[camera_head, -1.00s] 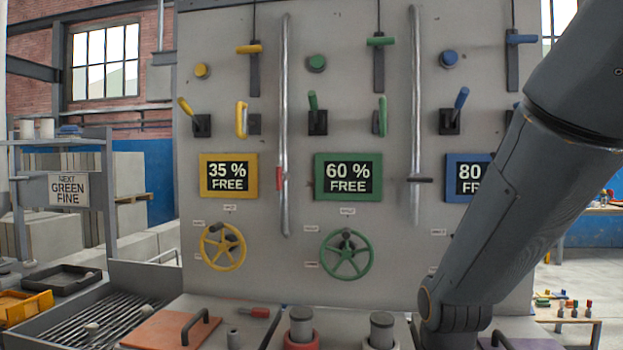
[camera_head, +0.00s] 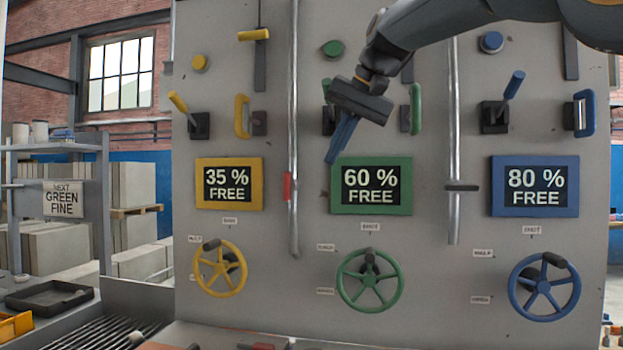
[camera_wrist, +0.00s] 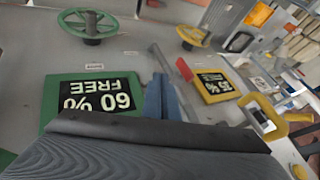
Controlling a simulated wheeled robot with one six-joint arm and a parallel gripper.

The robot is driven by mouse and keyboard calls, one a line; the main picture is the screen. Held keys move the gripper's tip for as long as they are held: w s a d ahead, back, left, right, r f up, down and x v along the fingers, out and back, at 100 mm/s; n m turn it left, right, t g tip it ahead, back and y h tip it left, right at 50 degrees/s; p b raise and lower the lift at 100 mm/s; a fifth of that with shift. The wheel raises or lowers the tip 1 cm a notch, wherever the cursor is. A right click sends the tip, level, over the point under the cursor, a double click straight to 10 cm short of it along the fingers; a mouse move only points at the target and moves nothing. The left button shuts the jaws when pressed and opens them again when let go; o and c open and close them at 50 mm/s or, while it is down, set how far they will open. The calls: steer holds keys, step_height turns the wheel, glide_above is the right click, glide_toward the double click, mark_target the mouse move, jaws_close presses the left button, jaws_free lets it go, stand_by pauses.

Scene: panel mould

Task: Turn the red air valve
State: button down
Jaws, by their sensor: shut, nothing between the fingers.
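The red air valve (camera_head: 288,186) is a small red handle on the left silver pipe, between the yellow and green displays. It stands upright, in line with the pipe. In the wrist view the red handle (camera_wrist: 184,69) shows just beyond and right of my fingers. My gripper (camera_head: 330,158) has blue fingers, shut and empty, pointing down and slightly left. It is in front of the panel, right of and slightly above the red handle, and apart from it in the picture. The shut fingers also show in the wrist view (camera_wrist: 163,98).
The green display (camera_head: 371,185) is right below my fingers; the yellow display (camera_head: 229,184) is left of the pipe (camera_head: 294,90). A green lever is partly hidden behind my gripper. A second pipe (camera_head: 453,110) carries a dark crosswise handle (camera_head: 462,187). Coloured handwheels (camera_head: 370,281) sit below.

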mark_target(287, 186)
steer(key=shift+w+a+f+p, duration=0.75)
steer(key=shift+a+f, duration=0.55)
steer(key=shift+a, duration=0.1)
steer(key=shift+w+a+f+p, duration=0.65)
steer(key=shift+w+a+f, duration=0.15)
steer(key=shift+a+f, duration=0.55)
steer(key=shift+w+a+f+p, duration=0.75)
steer(key=shift+a+f, duration=0.5)
steer(key=shift+a, duration=0.15)
